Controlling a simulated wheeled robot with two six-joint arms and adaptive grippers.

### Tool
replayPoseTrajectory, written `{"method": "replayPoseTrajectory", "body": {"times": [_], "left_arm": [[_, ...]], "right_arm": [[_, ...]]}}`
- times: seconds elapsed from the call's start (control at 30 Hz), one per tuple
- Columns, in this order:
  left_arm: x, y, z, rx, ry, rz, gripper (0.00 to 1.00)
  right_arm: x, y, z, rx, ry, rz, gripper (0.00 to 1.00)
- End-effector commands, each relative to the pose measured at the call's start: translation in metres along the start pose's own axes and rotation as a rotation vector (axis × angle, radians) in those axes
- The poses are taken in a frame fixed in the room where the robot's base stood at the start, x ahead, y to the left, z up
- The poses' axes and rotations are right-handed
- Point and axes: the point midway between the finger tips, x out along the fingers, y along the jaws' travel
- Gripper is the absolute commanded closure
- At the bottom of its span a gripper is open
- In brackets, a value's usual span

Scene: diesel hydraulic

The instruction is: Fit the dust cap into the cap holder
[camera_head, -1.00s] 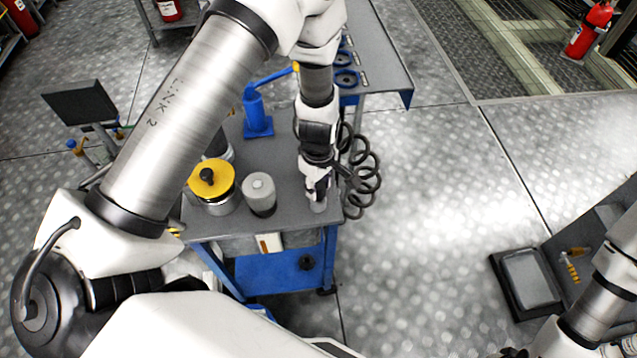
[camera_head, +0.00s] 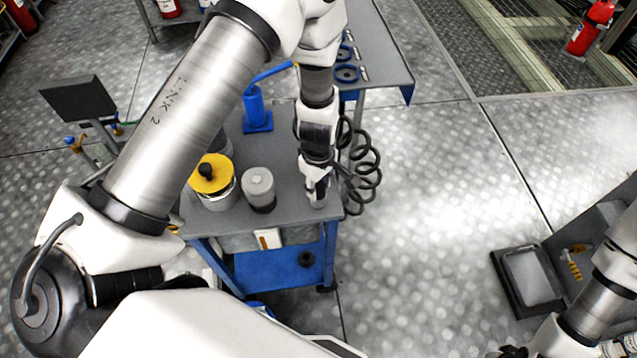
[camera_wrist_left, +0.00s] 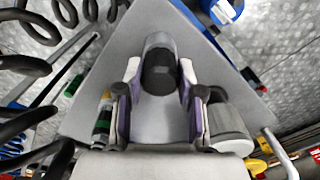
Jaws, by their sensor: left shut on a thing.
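My left gripper (camera_head: 318,186) is over the front right corner of the cart top. In the left wrist view its two purple-padded fingers (camera_wrist_left: 160,84) are closed around a dark round piece, which I take to be the dust cap (camera_wrist_left: 158,76). A short grey cylinder, which looks like the cap holder (camera_wrist_left: 158,43), shows directly at the fingertips, around or behind the dark piece. I cannot tell whether the cap is inside it or only in line with it. In the head view the gripper hides most of both.
On the cart top (camera_head: 286,207), a yellow-lidded canister (camera_head: 212,174) and a grey cylinder (camera_head: 258,188) stand left of the gripper. A blue pump-like tool (camera_head: 256,108) stands farther back. Black coiled hose (camera_head: 362,165) hangs at the cart's right edge.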

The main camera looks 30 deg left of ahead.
Motion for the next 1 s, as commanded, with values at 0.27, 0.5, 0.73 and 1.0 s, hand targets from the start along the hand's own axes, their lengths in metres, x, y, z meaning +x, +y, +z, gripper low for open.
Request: {"method": "replayPoseTrajectory", "body": {"times": [0.27,0.5,0.73,1.0], "left_arm": [[-0.001,0.000,0.000,0.000,0.000,0.001,0.33],[-0.001,0.000,0.000,0.000,0.000,0.000,0.33],[-0.029,0.001,0.000,0.002,0.001,0.005,0.33],[-0.097,0.001,0.000,0.000,0.002,0.005,0.33]], "right_arm": [[0.000,0.000,0.000,0.000,0.000,0.000,0.60],[0.000,0.000,0.000,0.000,0.000,0.000,0.60],[-0.001,0.000,0.000,0.000,0.000,0.000,0.60],[0.000,0.000,0.000,0.000,0.000,0.000,0.60]]}}
